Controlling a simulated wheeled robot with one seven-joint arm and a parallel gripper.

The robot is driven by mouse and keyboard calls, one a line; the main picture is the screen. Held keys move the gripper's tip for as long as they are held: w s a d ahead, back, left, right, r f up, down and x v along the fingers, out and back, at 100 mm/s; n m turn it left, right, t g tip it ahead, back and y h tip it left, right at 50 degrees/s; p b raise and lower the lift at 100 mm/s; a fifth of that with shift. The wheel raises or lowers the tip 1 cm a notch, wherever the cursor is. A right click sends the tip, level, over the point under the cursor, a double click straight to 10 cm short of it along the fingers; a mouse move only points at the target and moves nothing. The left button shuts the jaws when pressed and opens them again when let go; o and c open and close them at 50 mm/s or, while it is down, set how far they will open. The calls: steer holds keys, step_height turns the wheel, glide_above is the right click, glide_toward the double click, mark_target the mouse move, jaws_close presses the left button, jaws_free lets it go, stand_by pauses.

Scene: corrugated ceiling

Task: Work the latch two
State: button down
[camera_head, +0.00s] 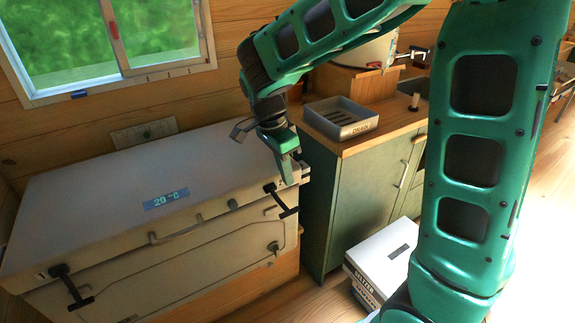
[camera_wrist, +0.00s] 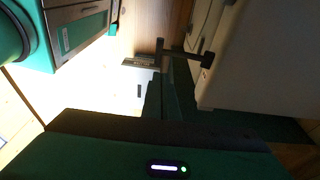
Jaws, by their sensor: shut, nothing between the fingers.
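A large pale chest (camera_head: 110,205) with a lid and a "20 °C" display has two black T-shaped latches on its front. The left latch (camera_head: 72,285) and the right latch (camera_head: 281,200) both hang down over the front below the lid edge. No label shows which is latch two. My gripper (camera_head: 290,178) is shut and empty, pointing down at the chest's front right corner, close to the right latch. In the wrist view the right latch (camera_wrist: 186,53) shows just beyond my fingers (camera_wrist: 166,75). Whether they touch it I cannot tell.
A green cabinet (camera_head: 342,208) stands right of the chest, with a grey drain tray (camera_head: 341,118) on its wooden top. A white seltzer box (camera_head: 385,252) is on the floor in front of it. A handle (camera_head: 176,234) sticks out from the chest's front. Floor at far right is clear.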

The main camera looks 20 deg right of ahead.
mark_target(287, 211)
steer(key=x, duration=0.3)
steer(key=a+x, duration=0.1)
steer(key=x, duration=0.4)
steer(key=shift+s+a+f, duration=0.2)
steer(key=shift+s+f, duration=0.05)
steer(key=shift+f, duration=0.25)
steer(key=shift+a, duration=0.15)
